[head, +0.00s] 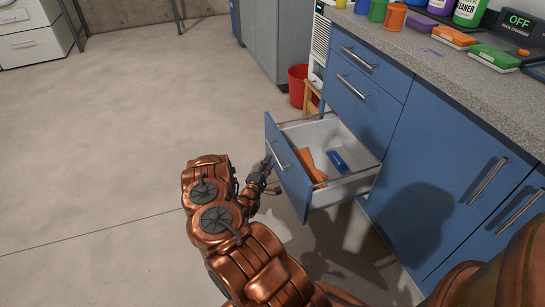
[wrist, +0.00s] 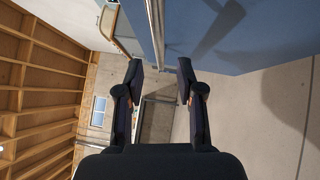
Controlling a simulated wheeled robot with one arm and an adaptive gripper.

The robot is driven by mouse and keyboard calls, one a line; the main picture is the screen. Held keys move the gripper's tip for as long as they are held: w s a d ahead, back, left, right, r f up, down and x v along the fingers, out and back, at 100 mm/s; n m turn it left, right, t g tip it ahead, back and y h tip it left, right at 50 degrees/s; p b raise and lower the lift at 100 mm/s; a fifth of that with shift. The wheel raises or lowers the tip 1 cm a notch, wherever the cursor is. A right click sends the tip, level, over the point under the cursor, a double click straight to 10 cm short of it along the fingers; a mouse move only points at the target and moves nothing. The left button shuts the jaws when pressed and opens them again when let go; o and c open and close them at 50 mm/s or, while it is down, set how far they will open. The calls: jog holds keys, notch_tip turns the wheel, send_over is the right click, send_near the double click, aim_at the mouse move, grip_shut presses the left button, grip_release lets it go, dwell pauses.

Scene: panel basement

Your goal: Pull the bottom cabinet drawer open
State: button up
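The bottom drawer (head: 291,180) of the blue cabinet is pulled well out, its white inside showing. Its silver bar handle (head: 277,155) is on the blue front and also shows in the wrist view (wrist: 155,30). My gripper (head: 268,168) is at the outer side of that front, close to the handle. In the wrist view my gripper's two dark fingers (wrist: 160,68) are spread apart. The bar runs toward the gap between them, with the blue front to its right. I cannot tell whether either finger touches the bar.
An orange item (head: 313,167) and a blue item (head: 337,161) lie in the drawer. Two shut drawers (head: 365,80) are above it. A shut cabinet door (head: 440,165) stands to the right. A red bucket (head: 298,84) is behind. The floor (head: 120,120) at left is clear.

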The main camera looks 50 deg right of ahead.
jog(key=r+v, duration=0.1)
jog(key=v, duration=0.5)
jog(key=shift+f, duration=0.5)
jog(key=shift+a, duration=0.15)
